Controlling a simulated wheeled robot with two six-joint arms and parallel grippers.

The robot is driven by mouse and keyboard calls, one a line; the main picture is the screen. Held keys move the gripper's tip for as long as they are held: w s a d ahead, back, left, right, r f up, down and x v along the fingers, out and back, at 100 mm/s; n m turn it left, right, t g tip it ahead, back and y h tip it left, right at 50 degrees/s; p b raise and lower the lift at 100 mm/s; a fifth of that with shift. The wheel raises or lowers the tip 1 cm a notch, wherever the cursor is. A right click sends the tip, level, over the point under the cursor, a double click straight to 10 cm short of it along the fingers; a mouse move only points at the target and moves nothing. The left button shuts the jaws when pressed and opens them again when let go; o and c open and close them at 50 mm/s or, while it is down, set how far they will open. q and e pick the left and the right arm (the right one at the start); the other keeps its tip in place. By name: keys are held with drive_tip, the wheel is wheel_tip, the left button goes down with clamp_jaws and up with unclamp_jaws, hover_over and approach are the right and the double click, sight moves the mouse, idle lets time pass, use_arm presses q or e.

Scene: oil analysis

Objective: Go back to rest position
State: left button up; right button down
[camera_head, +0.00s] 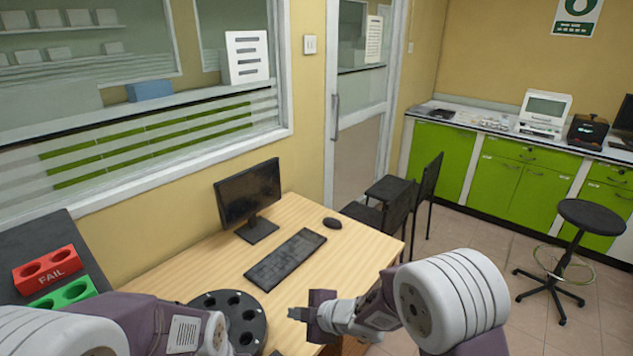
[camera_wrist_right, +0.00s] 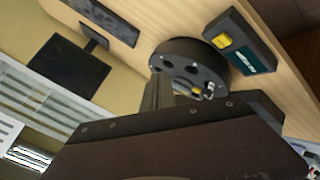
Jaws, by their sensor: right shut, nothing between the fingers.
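My right gripper (camera_head: 297,313) is over the wooden desk, to the right of a round black holder with holes (camera_head: 230,310). Its fingers are shut and empty. In the right wrist view the narrow fingertips (camera_wrist_right: 158,92) show in front of the same black holder (camera_wrist_right: 190,62), held by nothing. My left arm (camera_head: 165,325) comes in at the bottom left and covers part of the holder. Its fingers do not show.
The desk (camera_head: 170,275) bears a monitor (camera_head: 247,192), a keyboard (camera_head: 286,256) and a mouse (camera_head: 332,223). A red FAIL rack (camera_head: 45,265) and a green rack (camera_head: 68,293) stand at left. Chairs stand behind the desk.

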drive_tip(key=w+d+r+m+t+h, duration=0.25)
drive_tip(key=d+r, duration=0.25)
drive_tip(key=d, duration=0.3)
drive_tip(key=s+d+m+g+h, duration=0.1)
drive_tip(key=s+d+m+h, duration=0.15)
drive_tip(key=d+m, duration=0.35)
drive_tip(key=s+d+m+h, duration=0.2)
drive_tip(key=s+d+m, duration=0.15)
drive_tip(key=d, duration=0.55)
drive_tip(key=s+f+m+g, duration=0.3)
drive_tip(key=s+m, duration=0.1)
drive_tip(key=s, duration=0.3)
drive_tip(key=s+d+f+m+g, duration=0.1)
drive_tip(key=s+f+m+g, duration=0.1)
drive_tip(key=s, duration=0.5)
drive_tip(key=m+g, duration=0.1)
drive_tip(key=m, duration=0.1)
drive_tip(key=shift+s+d+f+m+h, duration=0.2)
drive_tip(key=shift+s+f+m+h, duration=0.1)
drive_tip(key=shift+f+h, duration=0.1)
drive_tip(key=shift+g, duration=0.25)
